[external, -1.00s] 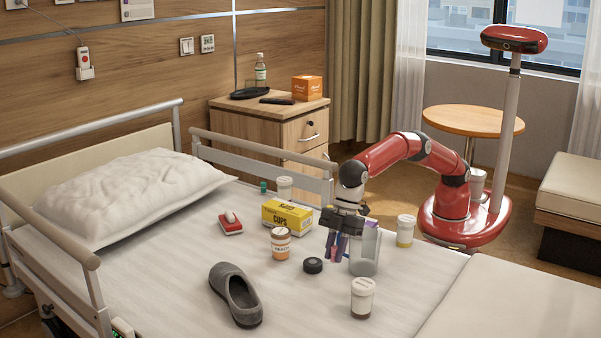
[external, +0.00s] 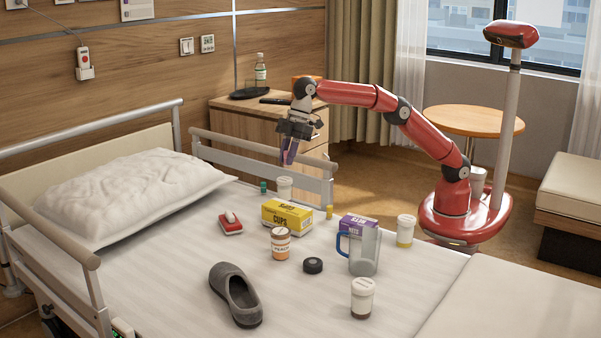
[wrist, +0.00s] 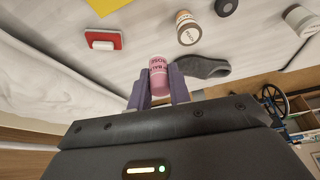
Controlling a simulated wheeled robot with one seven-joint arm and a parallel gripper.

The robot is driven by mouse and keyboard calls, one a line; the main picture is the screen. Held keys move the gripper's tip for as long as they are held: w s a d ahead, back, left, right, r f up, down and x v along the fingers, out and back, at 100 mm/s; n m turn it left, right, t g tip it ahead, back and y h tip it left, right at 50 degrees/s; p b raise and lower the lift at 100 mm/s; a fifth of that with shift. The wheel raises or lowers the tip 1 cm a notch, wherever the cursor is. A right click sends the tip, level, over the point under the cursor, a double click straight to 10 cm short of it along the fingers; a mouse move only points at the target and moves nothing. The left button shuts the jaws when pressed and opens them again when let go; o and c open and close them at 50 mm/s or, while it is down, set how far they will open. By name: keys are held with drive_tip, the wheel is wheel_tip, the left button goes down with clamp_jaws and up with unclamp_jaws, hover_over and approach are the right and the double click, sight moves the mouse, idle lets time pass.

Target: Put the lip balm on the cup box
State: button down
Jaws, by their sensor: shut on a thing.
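The lip balm (wrist: 158,76) is a small pink cylinder with lettering, held between the two purple fingers of my gripper (wrist: 160,93) in the wrist view. In the external view my gripper (external: 289,158) is high above the bed, fingers pointing down, near the bed's side rail; the balm is hard to make out there. The cup box (external: 287,217) is a yellow box marked CUPS lying on the bed. It appears below my gripper in the picture, clearly apart from it. A yellow corner of it (wrist: 107,6) shows at the top of the wrist view.
Around the box are a white-lidded jar (external: 284,187), a red-based device (external: 230,223), an orange-labelled jar (external: 280,245) and a small yellow item (external: 329,212). A clear jug (external: 364,252) stands by a purple box (external: 358,222). The bed rail (external: 262,155) runs behind.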

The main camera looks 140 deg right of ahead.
wheel_tip(320, 180, up, 2)
hover_over(284, 208)
drive_tip(key=s, duration=0.1)
drive_tip(key=f+b, duration=0.2)
drive_tip(key=f, duration=0.5)
drive_tip(key=f+b, duration=0.2)
drive_tip(key=f, duration=0.5)
drive_tip(key=shift+s+a+f+b, duration=0.1)
drive_tip(key=shift+s+f+b, duration=0.1)
drive_tip(key=shift+f+b, duration=0.4)
drive_tip(key=shift+f, duration=1.9)
drive_tip(key=shift+f, duration=0.15)
drive_tip(key=c, duration=1.3)
unclamp_jaws()
